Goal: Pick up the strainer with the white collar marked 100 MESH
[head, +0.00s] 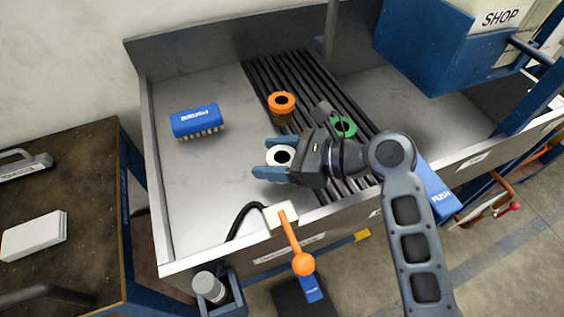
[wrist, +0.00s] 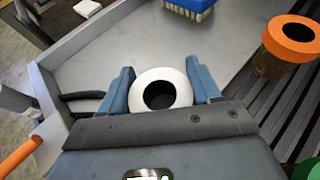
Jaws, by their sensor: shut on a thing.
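The strainer with the white collar (head: 281,157) is in the metal sink tray, left of the dark slats. In the wrist view the white collar (wrist: 160,90) sits between the two blue fingers of my gripper (wrist: 160,88), with its dark round opening facing the camera. My gripper (head: 272,164) is shut on this strainer. The collar's marking cannot be read, and the strainer's lower part is hidden. I cannot tell whether it touches the tray floor.
An orange-collared strainer (head: 281,103) and a green-collared one (head: 343,127) stand at the slats (head: 300,75). A blue brush (head: 196,121) lies at the left of the tray. An orange-knobbed lever (head: 303,263) is at the front edge. The tray's left floor is mostly clear.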

